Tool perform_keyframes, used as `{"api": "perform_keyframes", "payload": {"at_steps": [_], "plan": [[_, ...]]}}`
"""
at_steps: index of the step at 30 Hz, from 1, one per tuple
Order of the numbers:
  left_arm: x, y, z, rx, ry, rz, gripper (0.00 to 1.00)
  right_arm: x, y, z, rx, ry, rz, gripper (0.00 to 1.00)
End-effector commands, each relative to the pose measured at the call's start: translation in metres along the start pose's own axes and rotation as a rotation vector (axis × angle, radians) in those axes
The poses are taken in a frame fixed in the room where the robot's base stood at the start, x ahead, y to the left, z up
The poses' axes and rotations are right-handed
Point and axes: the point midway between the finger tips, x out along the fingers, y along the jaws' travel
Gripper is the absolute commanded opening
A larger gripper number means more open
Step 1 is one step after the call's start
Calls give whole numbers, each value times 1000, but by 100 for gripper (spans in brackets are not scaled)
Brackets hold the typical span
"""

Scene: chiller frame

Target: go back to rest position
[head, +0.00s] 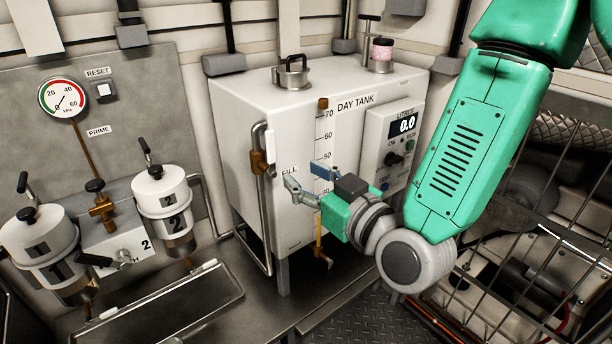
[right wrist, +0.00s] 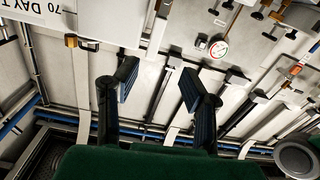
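My right gripper (head: 304,181) is in front of the white day tank (head: 243,150), near its FILL label and level scale. Its green arm comes in from the upper right of the head view. In the right wrist view the two dark fingers (right wrist: 152,84) stand apart with nothing between them. A corner of the day tank (right wrist: 32,12) with its lettering shows at the upper left there. I cannot tell from the head view whether the fingers touch the tank. My left gripper is not in view.
Two white canisters, number 1 (head: 40,250) and number 2 (head: 163,202), stand at the left below a pressure gauge (head: 63,98). A metal tray (head: 165,310) lies at the front. A wire cage (head: 540,230) fills the right side.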

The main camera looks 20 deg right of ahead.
Motion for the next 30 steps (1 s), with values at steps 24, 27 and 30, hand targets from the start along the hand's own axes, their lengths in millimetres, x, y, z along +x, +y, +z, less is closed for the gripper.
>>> {"api": "perform_keyframes", "payload": {"at_steps": [24,27,30], "plan": [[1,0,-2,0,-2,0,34,-176,-3,297,211,-1055,46,37],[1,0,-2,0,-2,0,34,-229,-2,330,246,-1246,94,37],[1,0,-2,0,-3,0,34,-271,0,348,269,-1388,138,37]]}}
